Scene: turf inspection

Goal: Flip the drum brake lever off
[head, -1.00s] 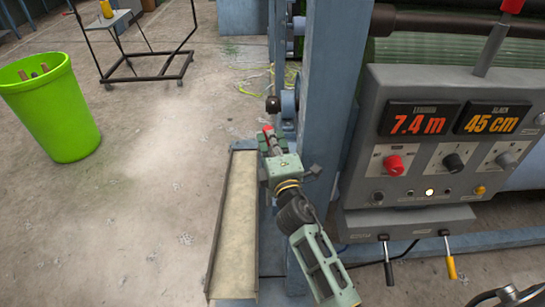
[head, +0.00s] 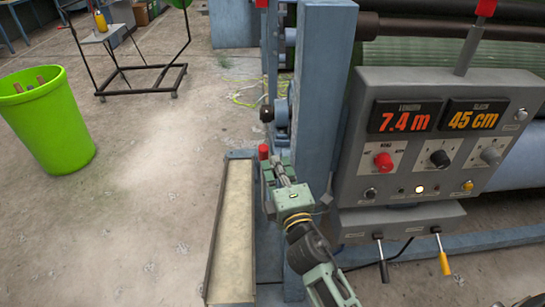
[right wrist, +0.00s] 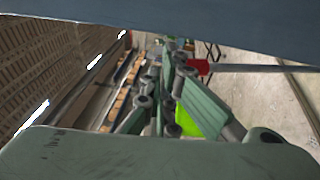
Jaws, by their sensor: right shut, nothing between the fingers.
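A red-knobbed lever (head: 263,152), which looks like the brake lever, stands by the blue frame post. In the right wrist view, its red knob (right wrist: 202,67) and grey rod show close beside the fingers; I cannot tell if they touch. My right gripper (head: 272,171) is shut and empty at the lever, just on the near side of the knob in the head view. Its fingers also show in the right wrist view (right wrist: 167,85). The lever's base is hidden in the head view. My left gripper is not in view.
The blue post (head: 321,100) rises close right of the gripper. A control panel (head: 355,150) with a lit display stands farther right, with black and yellow handles below. A long tray (head: 211,235) lies to the left. A green bin (head: 50,125) stands on open floor.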

